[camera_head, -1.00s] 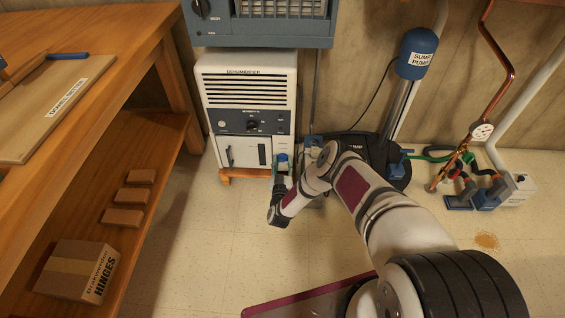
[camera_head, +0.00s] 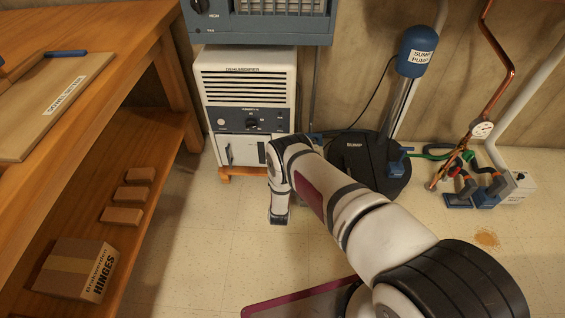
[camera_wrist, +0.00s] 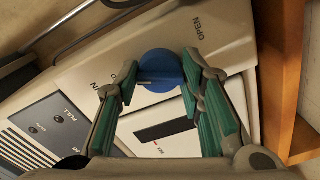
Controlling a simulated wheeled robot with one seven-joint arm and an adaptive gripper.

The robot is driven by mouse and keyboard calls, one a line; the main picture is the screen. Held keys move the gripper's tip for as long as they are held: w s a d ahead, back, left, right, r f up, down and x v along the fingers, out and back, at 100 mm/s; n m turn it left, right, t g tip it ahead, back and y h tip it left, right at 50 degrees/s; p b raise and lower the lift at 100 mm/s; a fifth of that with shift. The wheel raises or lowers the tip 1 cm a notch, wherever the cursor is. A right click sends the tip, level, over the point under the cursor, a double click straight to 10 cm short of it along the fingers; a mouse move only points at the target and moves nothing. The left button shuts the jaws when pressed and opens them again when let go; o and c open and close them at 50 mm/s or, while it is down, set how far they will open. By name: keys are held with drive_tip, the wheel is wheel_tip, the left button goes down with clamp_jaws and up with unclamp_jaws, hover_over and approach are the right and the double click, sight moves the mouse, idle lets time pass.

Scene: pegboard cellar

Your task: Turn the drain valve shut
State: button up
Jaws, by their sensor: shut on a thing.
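The drain valve is a round blue knob (camera_wrist: 160,68) on the pale dehumidifier, in the upper middle of the wrist view. A pale mark on it points left, towards a partly hidden label; the word OPEN stands at its upper right. My gripper (camera_wrist: 161,80), with teal-padded fingers, is shut on the knob, one finger on each side. In the head view the white dehumidifier (camera_head: 247,86) stands by the wall. My bent arm hides both the knob and my gripper there.
A black sump pump (camera_head: 365,160) stands just right of the dehumidifier. Copper pipes and blue fittings (camera_head: 487,196) lie farther right. A wooden workbench (camera_head: 150,75) with a lower shelf fills the left. Floor in front is mostly clear.

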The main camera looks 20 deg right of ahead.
drive_tip(key=n, duration=0.4)
drive_tip(key=shift+n, duration=0.4)
idle(0.4)
drive_tip(key=o, duration=1.2)
drive_tip(key=shift+c, duration=0.2)
drive_tip(key=v, duration=1.2)
drive_tip(key=shift+s, duration=0.1)
